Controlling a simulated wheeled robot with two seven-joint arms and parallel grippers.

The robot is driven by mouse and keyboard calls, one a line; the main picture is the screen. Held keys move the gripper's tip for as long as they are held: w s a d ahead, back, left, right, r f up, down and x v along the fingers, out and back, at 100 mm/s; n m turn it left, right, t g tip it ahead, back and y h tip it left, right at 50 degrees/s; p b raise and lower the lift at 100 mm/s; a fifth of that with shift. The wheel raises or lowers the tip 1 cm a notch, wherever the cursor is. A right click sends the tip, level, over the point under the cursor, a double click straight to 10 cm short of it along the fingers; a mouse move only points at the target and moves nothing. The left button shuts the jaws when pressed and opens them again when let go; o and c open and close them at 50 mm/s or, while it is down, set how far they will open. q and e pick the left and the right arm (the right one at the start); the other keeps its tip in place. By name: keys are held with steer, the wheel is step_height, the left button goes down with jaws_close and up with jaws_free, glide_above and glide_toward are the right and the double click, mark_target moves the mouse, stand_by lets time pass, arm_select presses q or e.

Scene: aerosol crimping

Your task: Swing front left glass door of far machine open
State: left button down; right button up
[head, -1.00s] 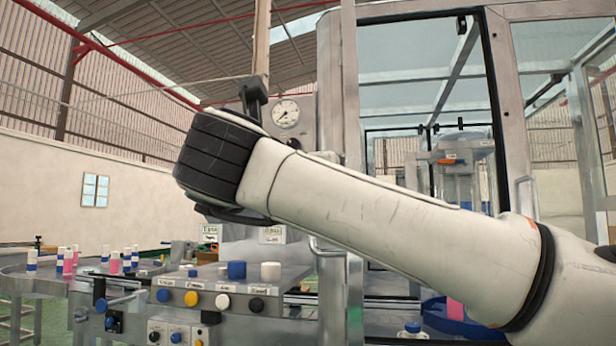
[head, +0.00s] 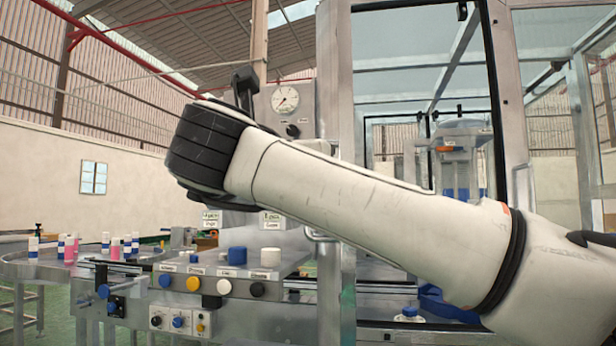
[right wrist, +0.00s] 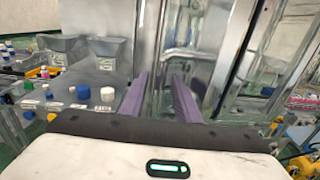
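The far machine is a metal-framed enclosure with large clear panels. Its front left glass door (head: 415,75) stands behind my right arm, between a steel post (head: 334,80) and a dark-edged upright; how far it is open I cannot tell. A vertical handle (head: 518,185) shows right of that upright, and another bar handle (head: 318,237) shows low by the left post. My right arm crosses the head view, and its fingers are hidden there. In the right wrist view my right gripper (right wrist: 160,78) has purple fingers apart, pointing at steel framing, with nothing clearly held. My left gripper is out of view.
A control panel (head: 215,270) with coloured knobs stands left of the enclosure, below a pressure gauge (head: 285,99). A round table (head: 35,265) with several pink, white and blue cans is at far left.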

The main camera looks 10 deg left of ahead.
steer(key=s+a+b, duration=0.1)
steer(key=s+b, duration=0.1)
steer(key=s, duration=0.8)
steer(key=shift+a, duration=0.35)
steer(key=shift+s, duration=0.1)
